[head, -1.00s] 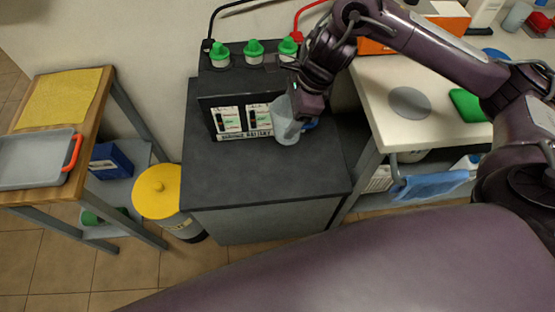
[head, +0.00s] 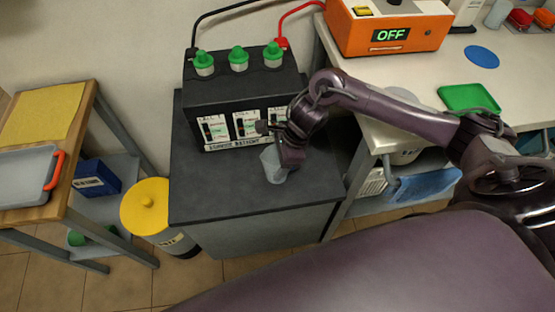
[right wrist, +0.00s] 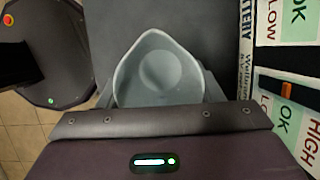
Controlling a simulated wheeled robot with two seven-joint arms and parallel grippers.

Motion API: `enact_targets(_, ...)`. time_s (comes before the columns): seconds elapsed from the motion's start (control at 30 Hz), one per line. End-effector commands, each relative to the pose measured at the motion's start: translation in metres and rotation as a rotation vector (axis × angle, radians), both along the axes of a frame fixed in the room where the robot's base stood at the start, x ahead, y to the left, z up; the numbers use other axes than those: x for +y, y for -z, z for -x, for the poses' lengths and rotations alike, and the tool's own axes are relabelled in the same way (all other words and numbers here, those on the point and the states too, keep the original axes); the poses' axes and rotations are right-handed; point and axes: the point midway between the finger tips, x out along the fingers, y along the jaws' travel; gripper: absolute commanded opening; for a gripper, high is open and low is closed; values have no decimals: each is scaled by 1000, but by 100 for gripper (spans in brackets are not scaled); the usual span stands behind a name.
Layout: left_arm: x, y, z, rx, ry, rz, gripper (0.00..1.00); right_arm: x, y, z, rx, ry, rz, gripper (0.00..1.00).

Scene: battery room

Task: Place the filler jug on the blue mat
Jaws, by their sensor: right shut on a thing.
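The filler jug (head: 272,165) is a small, pale blue-grey open vessel with a pointed spout. My right gripper (head: 291,156) is shut on it, and the jug is in front of the black battery, over the dark stand top. Whether it touches the top I cannot tell. In the right wrist view I look into the jug (right wrist: 160,72), which seems upright; its inside looks empty. The fingers are mostly hidden there. The blue mat (head: 482,56) is a flat round disc on the white bench at the back right, with nothing on it. My left gripper is not in view.
The battery (head: 245,85) with green caps stands behind the jug. An orange charger (head: 388,30) reading OFF and a green tray (head: 468,98) are on the bench (head: 430,75). A yellow-lidded bin (head: 146,205) and a wooden-topped cart (head: 75,128) are at the left.

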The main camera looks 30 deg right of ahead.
Motion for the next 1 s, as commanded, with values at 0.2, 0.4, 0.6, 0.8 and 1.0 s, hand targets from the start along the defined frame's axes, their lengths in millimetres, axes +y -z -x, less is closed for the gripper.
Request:
enact_targets(0.2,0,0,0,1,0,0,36,0,0,0,-2,-1,-1,36)
enact_targets(0.4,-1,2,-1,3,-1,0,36,0,2,0,0,0,0,61)
enact_targets(0.6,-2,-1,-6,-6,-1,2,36,0,1,0,0,0,-1,81)
enact_targets(0.8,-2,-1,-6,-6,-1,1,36,0,1,0,0,0,-1,81)
enact_targets(1.0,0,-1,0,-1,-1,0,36,-3,-9,0,-5,0,-1,81)
